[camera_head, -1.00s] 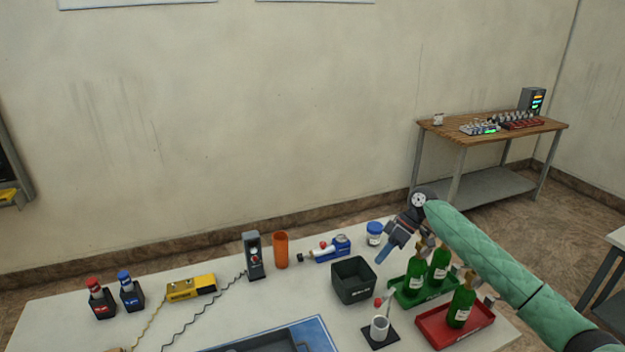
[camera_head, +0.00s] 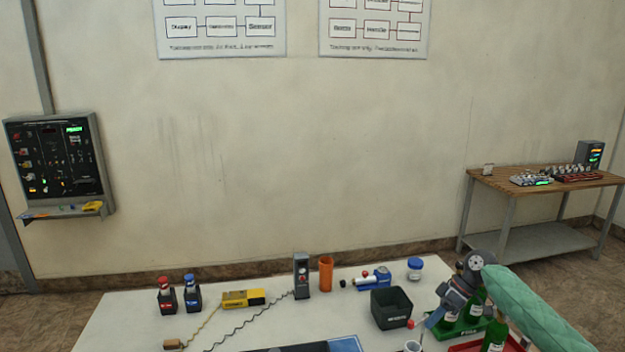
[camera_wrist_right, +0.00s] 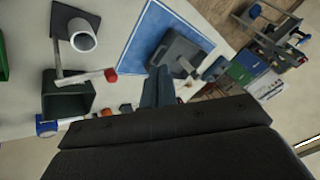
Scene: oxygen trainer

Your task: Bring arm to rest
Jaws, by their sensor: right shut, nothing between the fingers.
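My right arm, in a green sleeve, comes in from the lower right of the head view. Its gripper (camera_head: 437,317) points down and left, between the dark bin and the green tray, and looks empty. In the right wrist view its blue-grey fingers (camera_wrist_right: 158,86) are together with nothing between them. My left gripper is in no view.
The dark bin (camera_head: 391,308) is left of my right gripper. Green bottles (camera_head: 474,304) in the green tray (camera_head: 447,331) are close on its right. A white cup (camera_head: 413,346) stands in front. An orange cylinder (camera_head: 326,273) and a blue-lidded jar (camera_head: 415,268) stand farther back.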

